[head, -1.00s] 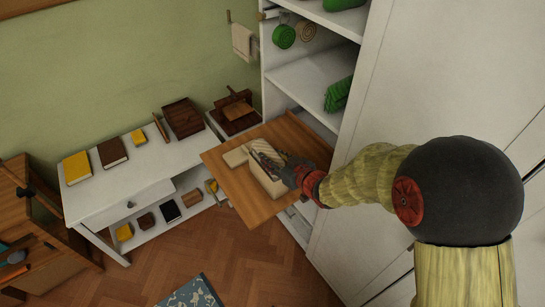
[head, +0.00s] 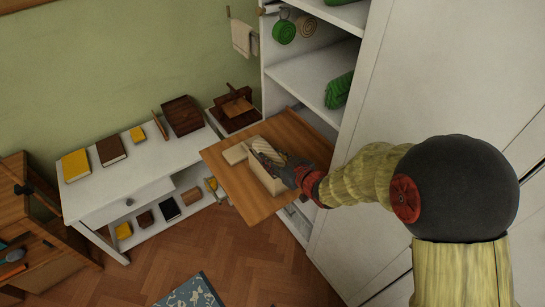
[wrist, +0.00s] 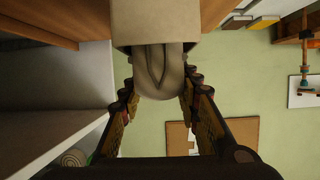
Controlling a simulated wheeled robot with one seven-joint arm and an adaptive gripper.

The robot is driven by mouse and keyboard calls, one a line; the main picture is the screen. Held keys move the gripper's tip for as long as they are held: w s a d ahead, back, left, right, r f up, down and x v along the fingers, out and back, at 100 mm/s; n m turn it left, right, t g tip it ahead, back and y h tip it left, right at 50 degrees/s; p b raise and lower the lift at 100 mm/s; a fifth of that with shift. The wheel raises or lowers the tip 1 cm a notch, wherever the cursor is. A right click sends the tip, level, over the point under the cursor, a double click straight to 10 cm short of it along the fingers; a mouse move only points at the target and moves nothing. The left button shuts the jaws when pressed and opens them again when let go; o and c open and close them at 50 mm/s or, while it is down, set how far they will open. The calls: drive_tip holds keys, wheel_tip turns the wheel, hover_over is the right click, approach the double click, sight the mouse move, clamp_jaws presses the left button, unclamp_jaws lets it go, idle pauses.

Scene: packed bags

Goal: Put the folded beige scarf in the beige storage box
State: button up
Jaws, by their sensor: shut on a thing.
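The folded beige scarf (wrist: 158,68) shows in the wrist view as a folded loop between my fingers. My gripper (wrist: 158,88) is shut on it. The scarf's far part goes in at the opening of the beige storage box (wrist: 155,22). In the head view the beige storage box (head: 265,182) is on a brown wooden board, and my gripper (head: 276,163) is at its top, on the right side. My gripper and arm hide part of the box's opening, so I cannot tell how deep the scarf sits.
The wooden board (head: 226,174) juts out from the white cabinet (head: 306,72). A flat beige piece (head: 235,154) lies beside the box. A white side table (head: 96,192) with books stands at left. Green items are on the cabinet shelves above. The floor in front is mostly clear.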

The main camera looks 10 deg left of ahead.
drive_tip(key=shift+f, duration=0.2)
drive_tip(key=o, duration=1.3)
drive_tip(key=shift+r, duration=0.1)
drive_tip(key=shift+r+p, duration=3)
drive_tip(key=shift+r, duration=0.95)
